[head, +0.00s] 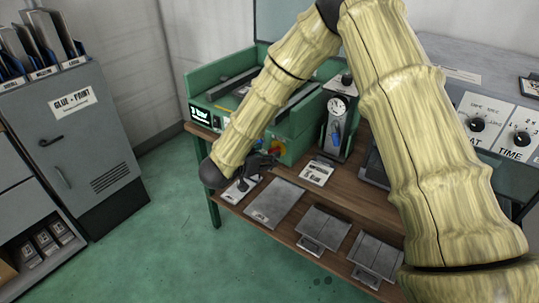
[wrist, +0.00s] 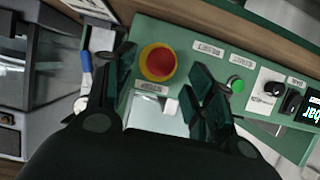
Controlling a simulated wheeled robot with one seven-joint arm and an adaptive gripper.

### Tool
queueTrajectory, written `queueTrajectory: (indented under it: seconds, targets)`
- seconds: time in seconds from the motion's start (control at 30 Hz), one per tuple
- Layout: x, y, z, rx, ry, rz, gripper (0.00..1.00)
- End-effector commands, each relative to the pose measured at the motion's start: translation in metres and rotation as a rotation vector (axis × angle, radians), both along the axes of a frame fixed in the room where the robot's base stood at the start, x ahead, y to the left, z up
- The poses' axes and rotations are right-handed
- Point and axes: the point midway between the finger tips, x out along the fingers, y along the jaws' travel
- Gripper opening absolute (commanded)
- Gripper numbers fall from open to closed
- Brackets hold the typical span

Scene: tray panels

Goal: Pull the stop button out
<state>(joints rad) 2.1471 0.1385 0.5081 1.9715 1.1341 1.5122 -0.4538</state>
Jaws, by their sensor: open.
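The stop button (wrist: 157,62) is a round red head in a yellow ring on a pale green panel (wrist: 205,40). In the head view it shows small and partly covered (head: 276,148) at the front of the green machine. My gripper (wrist: 161,66) is open, with one dark green finger at each side of the button in the wrist view. I see no finger touching it, and the depth gap is hard to judge.
A lit green button (wrist: 237,84), black knobs (wrist: 291,101) and a display (wrist: 312,112) share the panel. Metal plates (head: 276,202) lie on the wooden bench. A grey cabinet (head: 75,130) stands left; green floor is clear between.

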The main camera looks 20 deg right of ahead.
Motion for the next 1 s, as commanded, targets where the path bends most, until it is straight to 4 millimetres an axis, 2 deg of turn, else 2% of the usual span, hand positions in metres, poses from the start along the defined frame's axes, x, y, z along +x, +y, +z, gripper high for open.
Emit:
queueTrajectory:
  seconds: [0.2,0.4,0.6,1.0]
  targets:
    - [-0.023,0.03,0.016,0.0,-0.001,0.002,0.55]
    - [-0.04,0.05,0.026,-0.001,0.001,0.0,0.55]
    - [-0.048,0.06,0.031,0.001,0.001,-0.001,0.55]
    - [-0.049,0.061,0.032,0.001,0.001,-0.001,0.55]
